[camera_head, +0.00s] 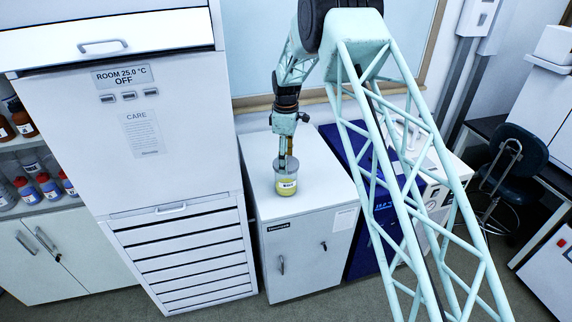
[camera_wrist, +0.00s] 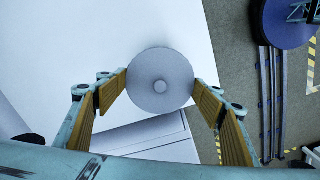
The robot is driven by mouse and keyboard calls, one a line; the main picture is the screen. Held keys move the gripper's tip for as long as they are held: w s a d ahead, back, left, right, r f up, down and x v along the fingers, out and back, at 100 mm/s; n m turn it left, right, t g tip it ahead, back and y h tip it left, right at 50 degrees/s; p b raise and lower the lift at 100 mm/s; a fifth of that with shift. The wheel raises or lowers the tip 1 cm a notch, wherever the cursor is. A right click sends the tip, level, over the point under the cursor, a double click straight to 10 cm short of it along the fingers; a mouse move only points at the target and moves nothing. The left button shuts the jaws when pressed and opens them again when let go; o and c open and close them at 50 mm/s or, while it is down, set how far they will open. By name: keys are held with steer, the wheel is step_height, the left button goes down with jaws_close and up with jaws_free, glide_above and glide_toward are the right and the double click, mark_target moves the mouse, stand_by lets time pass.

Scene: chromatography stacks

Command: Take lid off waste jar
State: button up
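My gripper (camera_head: 287,158) points down over the jar. In the wrist view my gripper (camera_wrist: 161,82) is open, its yellow-padded fingers far apart on either side of the lid. The tips are very near its rim; I cannot tell whether they touch it. The lid hides the jar body in the wrist view.
The white cabinet top (camera_head: 310,165) is otherwise clear around the jar. A tall white unit (camera_head: 165,140) rises close on the left. A blue unit (camera_head: 365,255) stands on the right. A framed board (camera_head: 270,50) is on the wall behind.

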steer(key=shift+r, duration=0.1)
stand_by(0.4)
steer(key=shift+r+b, duration=0.35)
steer(key=shift+r, duration=1.15)
steer(key=shift+s+r, duration=0.15)
steer(key=s+a+r+b, duration=0.1)
steer(key=s+b, duration=0.1)
steer(key=s, duration=1.3)
steer(key=shift+s+a+r, duration=0.25)
steer(key=shift+s, duration=0.1)
steer(key=shift+d+f, duration=0.1)
steer(key=shift+f, duration=0.05)
